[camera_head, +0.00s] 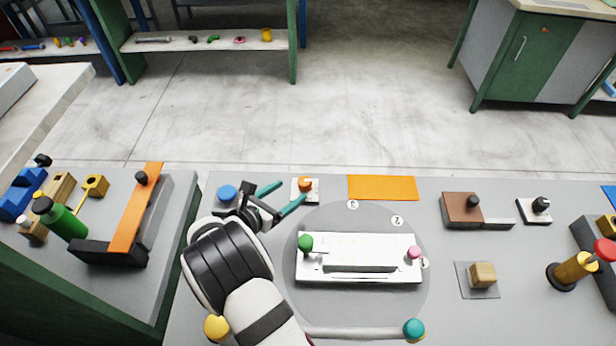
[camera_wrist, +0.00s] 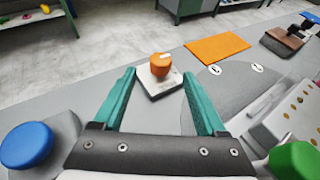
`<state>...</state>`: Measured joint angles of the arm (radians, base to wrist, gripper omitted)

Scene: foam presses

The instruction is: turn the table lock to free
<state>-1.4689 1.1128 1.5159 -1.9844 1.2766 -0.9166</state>
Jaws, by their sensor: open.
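The table lock looks to be the orange knob (camera_head: 305,184) on a small white plate, at the turntable's far left edge. In the wrist view the orange knob (camera_wrist: 160,66) carries a pale mark on its top. Its plate's markings are too small to read. My gripper (camera_head: 291,192) is open, its two teal fingers pointing at the knob from the left. In the wrist view my gripper (camera_wrist: 159,76) has the knob between and slightly beyond its fingertips, with nothing held.
The round grey turntable (camera_head: 340,218) bears a white fixture (camera_head: 390,276) with a green knob (camera_head: 305,242) and a pink knob. A blue button (camera_head: 227,192) stands beside my gripper. An orange mat (camera_head: 382,188) lies right of the lock. The floor beyond is clear.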

